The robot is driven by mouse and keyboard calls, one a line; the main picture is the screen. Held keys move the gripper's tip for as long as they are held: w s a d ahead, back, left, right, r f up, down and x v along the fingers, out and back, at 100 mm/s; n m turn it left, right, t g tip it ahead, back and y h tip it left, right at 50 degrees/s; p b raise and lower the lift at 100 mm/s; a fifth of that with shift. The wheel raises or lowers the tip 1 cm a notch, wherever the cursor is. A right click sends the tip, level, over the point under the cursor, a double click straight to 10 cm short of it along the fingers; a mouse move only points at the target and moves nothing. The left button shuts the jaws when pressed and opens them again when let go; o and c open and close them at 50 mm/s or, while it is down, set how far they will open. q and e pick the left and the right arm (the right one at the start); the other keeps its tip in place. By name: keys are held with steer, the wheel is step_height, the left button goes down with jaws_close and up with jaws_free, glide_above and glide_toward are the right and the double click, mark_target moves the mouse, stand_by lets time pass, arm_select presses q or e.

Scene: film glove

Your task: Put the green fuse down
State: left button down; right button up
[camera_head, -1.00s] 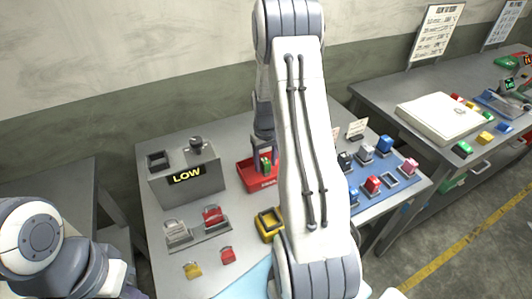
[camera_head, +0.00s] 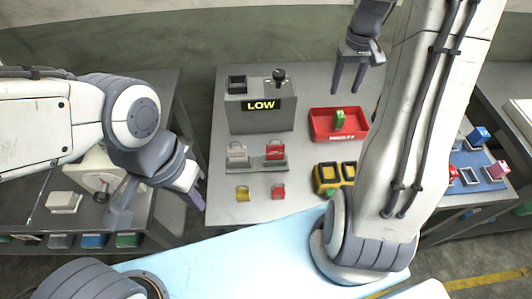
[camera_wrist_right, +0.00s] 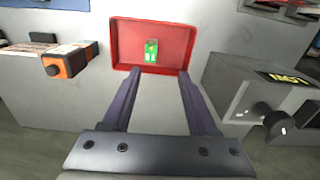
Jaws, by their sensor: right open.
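The green fuse (camera_head: 339,119) stands in the red tray (camera_head: 318,136), whose front lettering seems to read FAULTY. In the right wrist view the green fuse (camera_wrist_right: 151,52) is inside the tray (camera_wrist_right: 124,27), beyond my fingertips and touched by neither finger. My right gripper (camera_head: 357,92) is open and empty, raised above and behind the tray; its two spread fingers (camera_wrist_right: 158,76) also show in the wrist view. My left gripper (camera_head: 158,208) is at the left, past the table's left edge, its fingers apart with nothing seen between them.
A grey box (camera_head: 261,118) reading LOW stands left of the tray. A yellow-black holder (camera_head: 325,180) sits below the tray.

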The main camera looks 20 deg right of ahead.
steer(key=s+a+r+n, duration=0.2)
steer(key=s+a+n, duration=0.1)
steer(key=a, duration=0.9)
steer(key=s+a+r+n, duration=0.2)
steer(key=s+a, duration=0.1)
steer(key=a, duration=0.8)
steer(key=s+a+n, duration=0.2)
steer(key=s+a, duration=0.2)
steer(key=s, duration=0.4)
steer(key=s+a+n+y, duration=0.1)
steer(key=s+a+n, duration=0.1)
steer(key=s+a, duration=0.3)
steer(key=s+f, duration=0.1)
steer(key=s, duration=0.2)
steer(key=shift+n, duration=0.3)
